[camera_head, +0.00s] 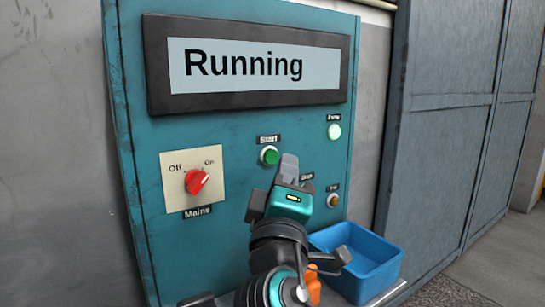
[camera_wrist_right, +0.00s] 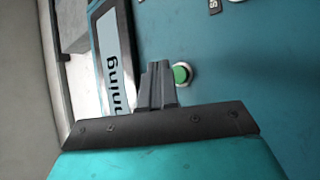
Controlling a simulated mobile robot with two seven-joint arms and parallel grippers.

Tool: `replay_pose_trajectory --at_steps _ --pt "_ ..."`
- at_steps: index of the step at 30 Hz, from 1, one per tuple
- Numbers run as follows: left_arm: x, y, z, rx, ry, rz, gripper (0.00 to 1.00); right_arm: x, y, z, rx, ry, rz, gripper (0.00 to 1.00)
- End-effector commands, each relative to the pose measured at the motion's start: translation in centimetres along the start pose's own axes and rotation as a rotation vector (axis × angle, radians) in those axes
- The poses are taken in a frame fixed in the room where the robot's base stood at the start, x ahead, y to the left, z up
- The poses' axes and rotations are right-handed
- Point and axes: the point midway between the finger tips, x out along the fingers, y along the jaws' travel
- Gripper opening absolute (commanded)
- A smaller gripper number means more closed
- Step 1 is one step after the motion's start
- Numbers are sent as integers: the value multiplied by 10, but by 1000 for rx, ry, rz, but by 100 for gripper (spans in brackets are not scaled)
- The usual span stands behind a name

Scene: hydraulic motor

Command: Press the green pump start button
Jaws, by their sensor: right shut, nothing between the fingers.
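The green start button (camera_head: 269,155) sits on the teal control panel (camera_head: 240,130) under a "Start" label. My right gripper (camera_head: 289,160) is shut and empty, its fingertips just right of the button in the head view. In the right wrist view the green button (camera_wrist_right: 181,73) shows beside the shut fingers (camera_wrist_right: 158,72). I cannot tell whether the fingertips touch the panel. My left gripper is not in view.
A red mains switch (camera_head: 197,181) on a pale plate points toward "On". A small amber lamp or button (camera_head: 333,200) is at the lower right of the panel. A blue bin (camera_head: 375,265) stands below, right of my arm. A grey cabinet (camera_head: 450,110) is at the right.

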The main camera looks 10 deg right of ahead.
Motion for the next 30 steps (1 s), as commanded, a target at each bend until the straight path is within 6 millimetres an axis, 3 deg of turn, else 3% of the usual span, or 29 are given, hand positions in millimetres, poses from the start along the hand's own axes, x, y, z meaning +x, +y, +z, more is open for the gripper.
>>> replay_pose_trajectory --at_steps 12,30 --pt "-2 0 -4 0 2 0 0 -27 20 20 0 0 -1 0" --pt "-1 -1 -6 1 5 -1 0 -29 22 21 0 0 0 0"
